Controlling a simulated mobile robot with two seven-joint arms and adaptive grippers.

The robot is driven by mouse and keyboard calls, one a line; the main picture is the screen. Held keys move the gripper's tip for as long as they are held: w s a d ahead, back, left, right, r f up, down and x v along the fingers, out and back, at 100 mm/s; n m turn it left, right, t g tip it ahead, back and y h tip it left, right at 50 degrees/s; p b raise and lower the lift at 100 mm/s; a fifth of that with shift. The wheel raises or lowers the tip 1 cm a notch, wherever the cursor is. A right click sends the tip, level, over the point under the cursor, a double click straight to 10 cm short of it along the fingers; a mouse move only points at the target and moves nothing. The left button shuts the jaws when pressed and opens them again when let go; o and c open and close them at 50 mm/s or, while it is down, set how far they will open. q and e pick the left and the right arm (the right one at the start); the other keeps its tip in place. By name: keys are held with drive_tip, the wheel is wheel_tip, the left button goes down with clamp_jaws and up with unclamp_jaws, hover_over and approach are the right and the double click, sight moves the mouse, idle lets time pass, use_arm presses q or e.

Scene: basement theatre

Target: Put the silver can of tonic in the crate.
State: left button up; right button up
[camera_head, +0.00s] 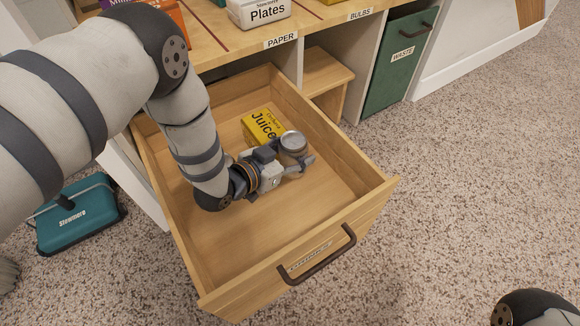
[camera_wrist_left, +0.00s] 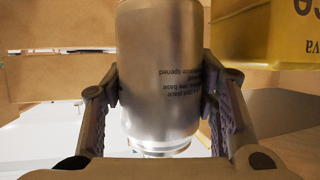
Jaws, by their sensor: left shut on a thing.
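The silver can (camera_head: 293,142) is inside the open wooden drawer (camera_head: 245,225), with its round top facing up. My left gripper (camera_head: 286,160) reaches down into the drawer and is shut on the can. In the left wrist view the can (camera_wrist_left: 160,60) sits between the two fingers, with small upside-down print on its side. I cannot tell whether the can touches the drawer floor. No crate is recognisable in these views. My right gripper is out of view; only part of my right arm shows at the bottom right corner.
A yellow juice box (camera_head: 262,127) lies in the drawer close behind the can. The drawer walls and front handle (camera_head: 318,257) surround my left gripper. A green waste bin (camera_head: 398,62) and a plates box (camera_head: 259,12) are behind. A teal sweeper (camera_head: 78,215) is at left.

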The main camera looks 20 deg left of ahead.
sight(294, 162)
use_arm(q)
wheel_tip(294, 162, down, 4)
drive_tip(key=shift+r+b, duration=0.2)
drive_tip(key=shift+b, duration=0.55)
drive_tip(key=shift+r, duration=0.2)
drive_tip(key=shift+f, duration=0.2)
drive_tip(key=o, duration=1.5)
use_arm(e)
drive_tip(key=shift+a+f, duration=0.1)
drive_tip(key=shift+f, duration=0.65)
use_arm(q)
drive_tip(key=p+v, duration=0.1)
drive_tip(key=v, duration=0.1)
drive_tip(key=p+v, duration=0.1)
drive_tip(key=v, duration=0.2)
drive_tip(key=p+v, duration=0.2)
drive_tip(key=shift+r, duration=0.4)
drive_tip(key=shift+s+a+f, duration=0.1)
drive_tip(key=shift+s, duration=0.2)
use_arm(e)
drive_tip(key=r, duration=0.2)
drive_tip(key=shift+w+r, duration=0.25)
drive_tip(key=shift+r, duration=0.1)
